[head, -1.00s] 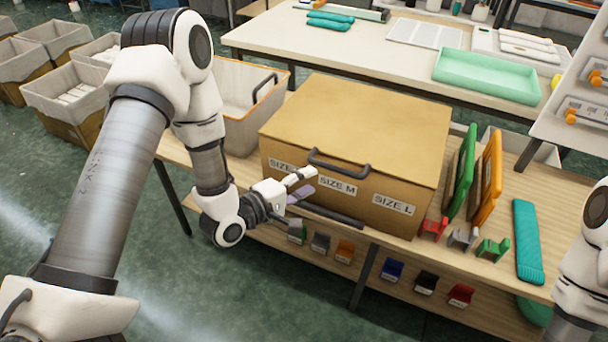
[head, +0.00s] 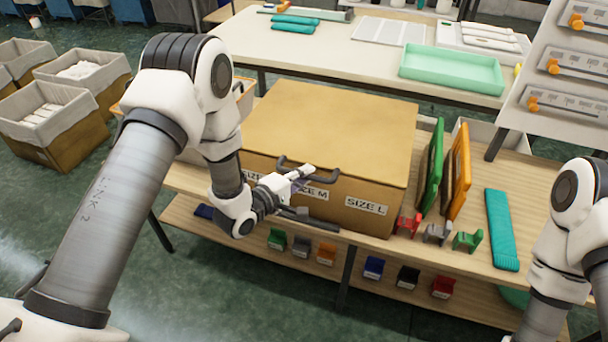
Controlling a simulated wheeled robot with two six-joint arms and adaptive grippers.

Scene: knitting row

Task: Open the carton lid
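The carton (head: 365,222) is a large tan box on the wooden bench, with labels SIZE M and SIZE L on its front. Its flat lid (head: 330,125) lies closed on top. A dark bar handle (head: 282,160) sits at the lid's front edge. My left gripper (head: 306,180) is at the carton's front, its fingertips overlapping the handle in this view. Its fingers look apart, and I cannot tell whether they touch the handle. My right arm is at the right edge; its gripper is out of view.
Green (head: 431,165) and orange (head: 457,170) frames stand right of the carton, with small coloured holders and a teal knitted strip (head: 501,230). A grey-lined bin is partly hidden behind my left arm. A white table (head: 310,45) with a mint tray (head: 452,70) stands behind.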

